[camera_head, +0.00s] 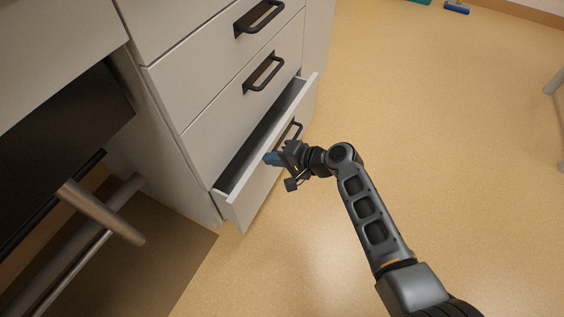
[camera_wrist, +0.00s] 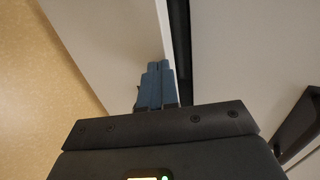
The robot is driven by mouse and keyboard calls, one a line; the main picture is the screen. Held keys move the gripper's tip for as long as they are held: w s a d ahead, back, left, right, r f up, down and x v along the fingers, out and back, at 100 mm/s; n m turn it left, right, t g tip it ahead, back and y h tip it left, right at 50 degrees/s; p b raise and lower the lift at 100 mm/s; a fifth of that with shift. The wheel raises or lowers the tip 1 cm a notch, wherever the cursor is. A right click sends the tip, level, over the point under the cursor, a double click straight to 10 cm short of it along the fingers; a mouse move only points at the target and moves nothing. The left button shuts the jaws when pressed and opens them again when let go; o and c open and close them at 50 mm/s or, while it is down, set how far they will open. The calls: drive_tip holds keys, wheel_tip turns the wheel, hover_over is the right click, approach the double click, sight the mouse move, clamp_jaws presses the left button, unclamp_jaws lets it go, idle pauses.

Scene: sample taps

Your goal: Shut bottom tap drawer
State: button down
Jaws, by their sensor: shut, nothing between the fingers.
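The bottom drawer (camera_head: 257,187) of the white cabinet is partly open, and its dark inside shows as a narrow strip behind the front panel. My gripper (camera_head: 270,158) is shut and empty, with its blue fingers at the drawer's front, near the top edge and beside the dark handle (camera_head: 291,132). In the wrist view the shut fingers (camera_wrist: 157,72) point at the white drawer front (camera_wrist: 105,45) near its top edge, with the dark gap beyond. I cannot tell whether the fingertips touch the panel.
The drawers above, with dark handles (camera_head: 264,73), look shut. To the left, a dark recess under the counter holds metal legs (camera_head: 100,212). The tan floor (camera_head: 440,120) to the right is clear near the arm. A blue brush (camera_head: 456,8) lies far off.

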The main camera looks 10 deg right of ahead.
sight(259, 155)
drive_tip(key=shift+w+a, duration=0.45)
drive_tip(key=shift+a, duration=0.2)
drive_tip(key=shift+w+a, duration=0.45)
drive_tip(key=shift+a, duration=0.2)
